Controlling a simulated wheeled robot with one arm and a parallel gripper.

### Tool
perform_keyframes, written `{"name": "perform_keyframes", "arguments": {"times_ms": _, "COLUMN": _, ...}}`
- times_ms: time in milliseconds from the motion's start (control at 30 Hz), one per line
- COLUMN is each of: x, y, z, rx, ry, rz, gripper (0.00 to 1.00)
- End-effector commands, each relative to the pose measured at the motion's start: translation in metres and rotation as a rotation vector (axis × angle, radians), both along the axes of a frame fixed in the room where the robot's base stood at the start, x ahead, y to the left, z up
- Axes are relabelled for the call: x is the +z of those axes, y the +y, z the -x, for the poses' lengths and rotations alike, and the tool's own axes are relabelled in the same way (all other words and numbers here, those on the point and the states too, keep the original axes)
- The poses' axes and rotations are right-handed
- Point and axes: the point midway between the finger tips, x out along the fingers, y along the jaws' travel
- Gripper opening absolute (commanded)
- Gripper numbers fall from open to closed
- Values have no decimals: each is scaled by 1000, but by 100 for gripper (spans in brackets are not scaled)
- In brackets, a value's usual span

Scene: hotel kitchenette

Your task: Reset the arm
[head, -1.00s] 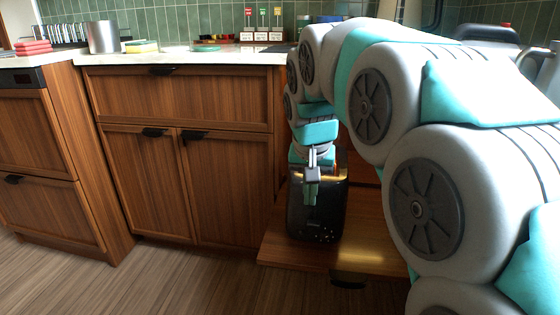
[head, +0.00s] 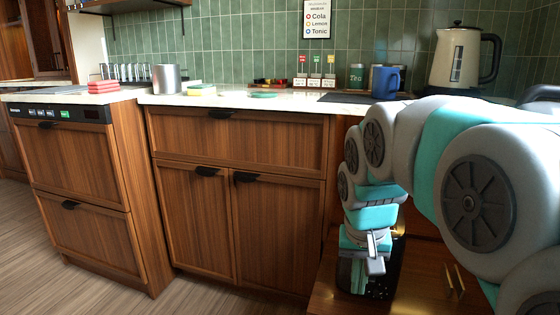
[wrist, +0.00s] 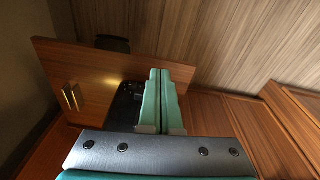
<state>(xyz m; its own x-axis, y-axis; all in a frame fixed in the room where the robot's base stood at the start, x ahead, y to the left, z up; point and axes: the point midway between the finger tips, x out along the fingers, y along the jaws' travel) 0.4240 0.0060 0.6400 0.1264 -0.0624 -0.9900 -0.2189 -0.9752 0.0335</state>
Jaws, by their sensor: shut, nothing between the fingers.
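My arm reaches in from the right in the head view, bent down at the wrist. My gripper (head: 361,276) points down over a black appliance (head: 385,280) with small marks on its face. In the wrist view, my gripper's two teal fingers (wrist: 166,74) lie side by side, shut with nothing between them. The appliance (wrist: 126,102) shows just left of them, partly hidden by the fingers. I cannot tell whether the fingers touch it.
On the counter (head: 235,100) are a metal pot (head: 166,79), sponges, a blue mug (head: 385,83) and a kettle (head: 455,58). Floor at left (head: 30,220) is clear.

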Motion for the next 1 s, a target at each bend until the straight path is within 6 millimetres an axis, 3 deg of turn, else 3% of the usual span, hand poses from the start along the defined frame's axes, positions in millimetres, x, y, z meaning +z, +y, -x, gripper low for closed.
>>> {"name": "perform_keyframes", "arguments": {"times_ms": 167, "x": -6, "y": -5, "z": 58, "rx": 54, "ry": 75, "rz": -6, "gripper": 0}}
{"name": "perform_keyframes", "arguments": {"times_ms": 300, "x": -20, "y": -7, "z": 122, "rx": 113, "ry": 160, "rz": -21, "gripper": 0}}
{"name": "perform_keyframes", "arguments": {"times_ms": 500, "x": -39, "y": -7, "z": 195, "rx": 182, "ry": 248, "rz": -50, "gripper": 0}}
{"name": "perform_keyframes", "arguments": {"times_ms": 700, "x": -51, "y": -6, "z": 227, "rx": 211, "ry": 288, "rz": -64, "gripper": 0}}
{"name": "perform_keyframes", "arguments": {"times_ms": 1000, "x": -52, "y": -6, "z": 229, "rx": 214, "ry": 291, "rz": -66, "gripper": 0}}
